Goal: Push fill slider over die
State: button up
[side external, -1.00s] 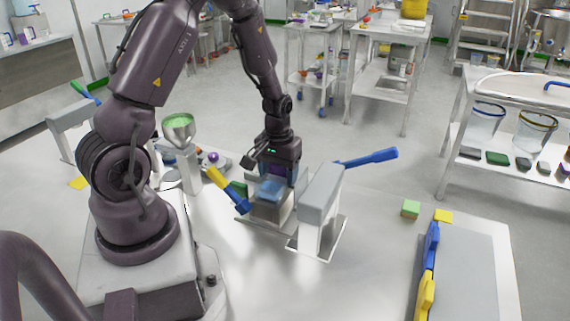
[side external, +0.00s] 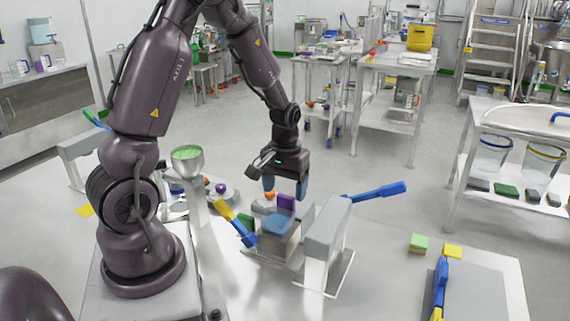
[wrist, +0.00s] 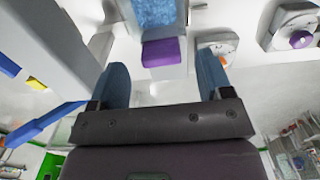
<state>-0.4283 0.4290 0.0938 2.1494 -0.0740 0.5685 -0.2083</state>
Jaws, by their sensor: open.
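The fill slider appears to be the blue box (side external: 279,224) with an upright purple block (side external: 286,202) at its back edge. It sits on a grey steel block between two guides, and the die is not clearly seen, perhaps hidden under it. In the wrist view, the blue box (wrist: 160,14) is at the top centre and the purple block (wrist: 162,52) is on its near edge. My gripper (side external: 285,189) is open and empty, fingers pointing down, just above and behind the purple block. In the wrist view, its blue fingers (wrist: 162,78) stand apart.
A grey post press (side external: 328,238) with a blue lever (side external: 378,191) stands right of the slider. A yellow and blue handle (side external: 236,222) leans at its left. A funnel of green granules (side external: 188,155) stands further left. The table to the right is clear up to a green block (side external: 418,242).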

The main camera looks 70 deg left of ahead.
aim_at(281, 213)
notch_tip(281, 213, up, 8)
jog(key=shift+f, duration=0.25)
jog(key=s+d+r+m+t, duration=0.2)
jog(key=s+d+r+m, duration=0.2)
jog(key=d+r, duration=0.2)
jog(key=s+d+r+m+t, duration=0.3)
jog(key=s+d+r+m, duration=0.2)
jog(key=d, duration=0.5)
notch_tip(281, 213, up, 2)
jog(key=shift+s+d+r+t, duration=0.15)
jog(key=shift+s+r+t, duration=0.05)
jog(key=shift+t, duration=0.1)
